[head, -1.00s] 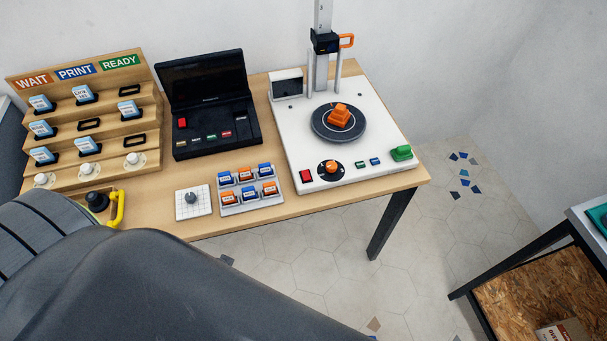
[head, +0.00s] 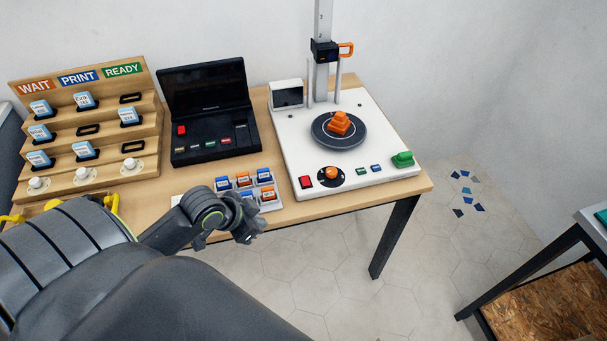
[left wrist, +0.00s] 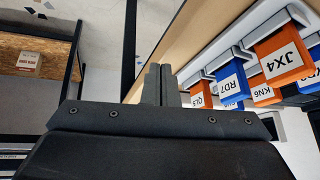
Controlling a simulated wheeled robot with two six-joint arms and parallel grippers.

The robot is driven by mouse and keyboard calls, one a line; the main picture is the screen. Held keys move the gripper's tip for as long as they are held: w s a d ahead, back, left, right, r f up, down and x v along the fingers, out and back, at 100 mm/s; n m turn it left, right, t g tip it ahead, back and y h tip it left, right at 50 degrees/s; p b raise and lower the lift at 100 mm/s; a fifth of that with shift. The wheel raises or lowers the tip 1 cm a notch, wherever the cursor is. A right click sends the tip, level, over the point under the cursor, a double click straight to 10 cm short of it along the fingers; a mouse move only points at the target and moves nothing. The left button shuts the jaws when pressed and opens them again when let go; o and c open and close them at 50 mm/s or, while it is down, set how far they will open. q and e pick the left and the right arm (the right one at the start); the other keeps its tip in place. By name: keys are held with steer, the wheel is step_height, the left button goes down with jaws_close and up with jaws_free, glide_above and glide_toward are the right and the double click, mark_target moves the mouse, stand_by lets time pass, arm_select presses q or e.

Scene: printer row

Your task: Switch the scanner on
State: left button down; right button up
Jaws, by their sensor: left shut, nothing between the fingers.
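The scanner is a white flat unit (head: 375,185) on the right part of the table, with a dark turntable (head: 322,136) carrying an orange stepped piece (head: 340,122). Its front face has a red switch (head: 306,182), an orange knob (head: 331,173), small blue and green buttons and a larger green button (head: 403,159). My left gripper (head: 250,236) is by the table's front edge, left of the red switch and apart from it. In the left wrist view its fingers (left wrist: 161,84) are together and empty. My right gripper is not in view.
A tray of orange and blue labelled blocks (head: 268,205) lies just beyond my left gripper; the blocks (left wrist: 281,58) also show in the left wrist view. A black laptop-like console (head: 205,100) and a stepped wooden rack (head: 150,88) stand further left. Open floor lies in front.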

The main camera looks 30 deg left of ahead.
arm_select(q)
steer(key=w+r, duration=0.1)
steer(key=w+a+r+m+h, duration=0.1)
steer(key=w+r, duration=0.1)
steer(key=w+r+m, duration=0.1)
steer(key=w+r, duration=0.1)
steer(key=shift+a+r+t+h, duration=0.15)
steer(key=shift+a+t+h, duration=0.15)
steer(key=shift+t, duration=0.1)
steer(key=w+a+r+m+h, duration=0.1)
steer(key=w+r+m, duration=0.1)
steer(key=w+r, duration=0.3)
step_height(320, 180, up, 4)
steer(key=shift+f+t+h+b, duration=0.2)
steer(key=shift+t+h+b, duration=0.1)
steer(key=shift+h, duration=0.1)
glide_above(306, 181)
steer(key=s+a, duration=0.1)
steer(key=f, duration=0.6)
steer(key=shift+s+a+f+b, duration=0.1)
steer(key=shift+s+f+b, duration=0.1)
steer(key=shift+f+b, duration=0.15)
steer(key=f, duration=0.3)
steer(key=shift+w+a+f, duration=0.15)
steer(key=shift+w, duration=0.15)
steer(key=shift+f, duration=0.5)
steer(key=shift+a, duration=0.1)
